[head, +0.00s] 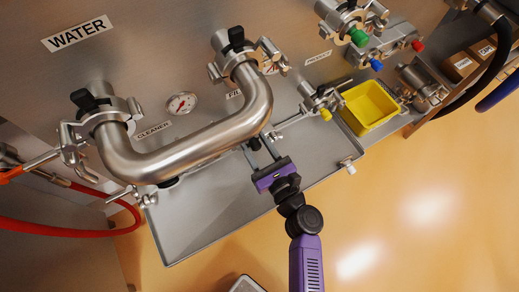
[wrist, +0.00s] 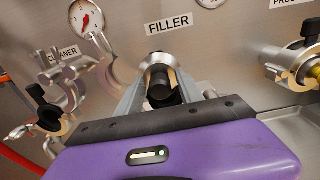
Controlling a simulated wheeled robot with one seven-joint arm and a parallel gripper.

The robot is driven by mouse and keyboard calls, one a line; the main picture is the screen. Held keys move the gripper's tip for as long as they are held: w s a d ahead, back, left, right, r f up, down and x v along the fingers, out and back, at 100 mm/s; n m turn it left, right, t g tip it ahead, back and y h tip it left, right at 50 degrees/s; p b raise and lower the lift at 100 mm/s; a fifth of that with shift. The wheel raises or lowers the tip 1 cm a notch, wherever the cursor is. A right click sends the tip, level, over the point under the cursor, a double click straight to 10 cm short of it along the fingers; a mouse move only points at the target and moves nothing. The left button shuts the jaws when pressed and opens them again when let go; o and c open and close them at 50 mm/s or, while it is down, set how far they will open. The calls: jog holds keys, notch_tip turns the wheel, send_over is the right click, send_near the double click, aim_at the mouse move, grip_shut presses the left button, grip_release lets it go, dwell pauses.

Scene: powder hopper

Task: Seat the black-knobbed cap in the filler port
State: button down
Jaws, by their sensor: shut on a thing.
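My gripper (head: 259,147) is shut on the black knob (wrist: 162,92) of the cap, with one finger on each side in the wrist view. Bright metal surrounds the far side of the knob, just under the FILLER label (wrist: 181,21). I cannot tell where the cap's metal ends and the filler port (wrist: 168,42) begins, or whether they touch. In the head view only a little of the black knob (head: 254,144) shows between the fingers. The port there is hidden behind the thick bent pipe (head: 205,135).
The bent pipe runs close above my gripper, between the cleaner side and an upper fitting. An open clamp (wrist: 102,62) hangs left of the port. A valve (head: 320,102) and a yellow bin (head: 368,107) stand to the right. The steel tray (head: 205,215) below is mostly clear.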

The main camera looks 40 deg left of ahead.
aim_at(255, 151)
jog(key=shift+f+b, duration=1.95)
jog(key=shift+f, duration=0.05)
jog(key=shift+f+b, duration=0.4)
jog(key=shift+b, duration=0.05)
jog(key=c, duration=0.7)
grip_release()
jog(key=shift+v, duration=3.85)
